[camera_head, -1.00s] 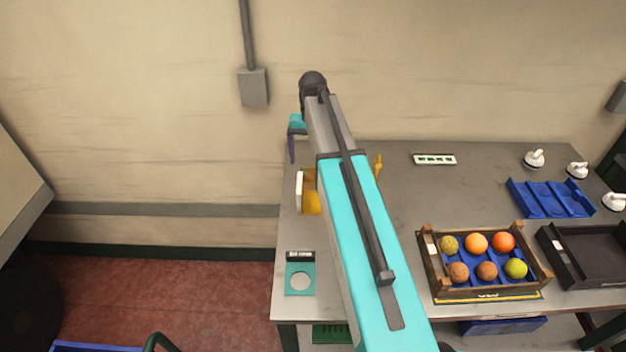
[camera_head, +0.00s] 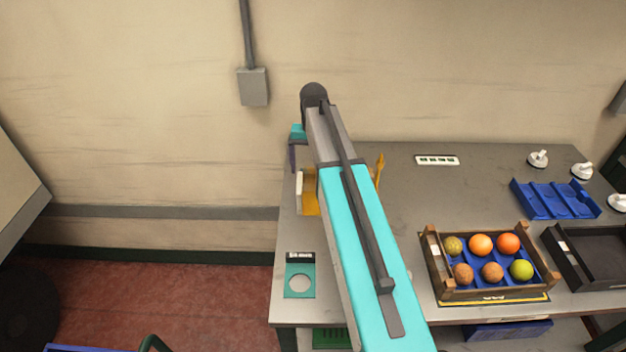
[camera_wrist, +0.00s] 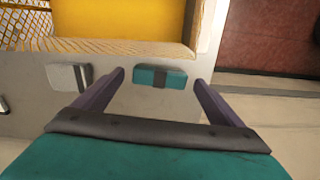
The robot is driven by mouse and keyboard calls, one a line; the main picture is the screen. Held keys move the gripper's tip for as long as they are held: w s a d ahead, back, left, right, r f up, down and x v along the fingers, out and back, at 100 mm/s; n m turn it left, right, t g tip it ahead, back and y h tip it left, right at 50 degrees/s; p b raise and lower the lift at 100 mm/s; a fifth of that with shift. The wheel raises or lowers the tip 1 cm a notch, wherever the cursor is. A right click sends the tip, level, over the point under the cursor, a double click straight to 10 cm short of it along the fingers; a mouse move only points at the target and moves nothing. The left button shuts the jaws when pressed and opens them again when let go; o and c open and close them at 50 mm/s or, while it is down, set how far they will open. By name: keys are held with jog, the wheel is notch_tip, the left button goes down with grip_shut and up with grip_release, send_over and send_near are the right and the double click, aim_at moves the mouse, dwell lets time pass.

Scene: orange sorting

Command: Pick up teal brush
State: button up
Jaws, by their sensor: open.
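The teal brush (camera_wrist: 174,78), a small teal block with a dark band across its middle, lies on the pale grey table top in the wrist view. My gripper (camera_wrist: 160,76) is open, with one dark purple finger to the left of the brush and one to the right. The brush appears between the fingertips with gaps on both sides. I cannot tell how far above it the tips are. In the head view, a finger of my gripper (camera_head: 292,157) points down near the table's back left corner. I cannot make out the brush there.
A yellow bin (camera_wrist: 125,18) stands close behind the brush, with mesh beside it. A pale block with a dark edge (camera_wrist: 68,77) lies left of my left finger. The table edge is near on the right. A fruit crate (camera_head: 500,292) stands at the right.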

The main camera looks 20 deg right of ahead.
jog(key=shift+f+b, duration=0.55)
jog(key=shift+f, duration=0.65)
jog(key=c, duration=1.1)
